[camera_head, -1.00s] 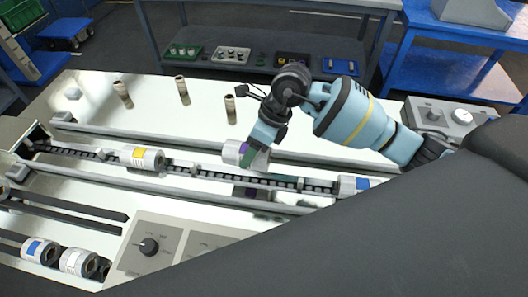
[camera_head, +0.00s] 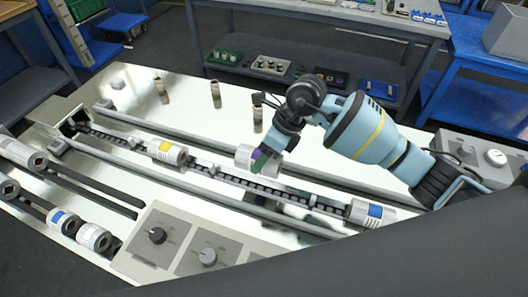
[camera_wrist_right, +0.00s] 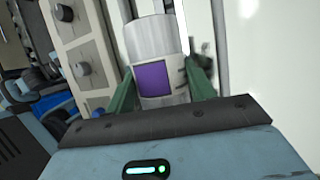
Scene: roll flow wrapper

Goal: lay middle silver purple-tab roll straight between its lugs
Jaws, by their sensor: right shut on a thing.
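The silver purple-tab roll (camera_head: 246,157) is held by my right gripper (camera_head: 264,160). In the head view it appears slightly above or beyond the chain track (camera_head: 225,177), between the yellow-tab roll (camera_head: 171,152) and the blue-tab roll (camera_head: 369,213). Its axis looks roughly along the track. In the right wrist view the roll (camera_wrist_right: 150,38) sits between the green fingers of the right gripper (camera_wrist_right: 161,90), with its purple tab facing the camera. My left gripper is out of view.
Long rails flank the track. Several brown tubes (camera_head: 215,94) stand on the bright deck behind it. A control panel with knobs (camera_head: 157,235) is in front. Spare rolls (camera_head: 93,237) lie at the lower left.

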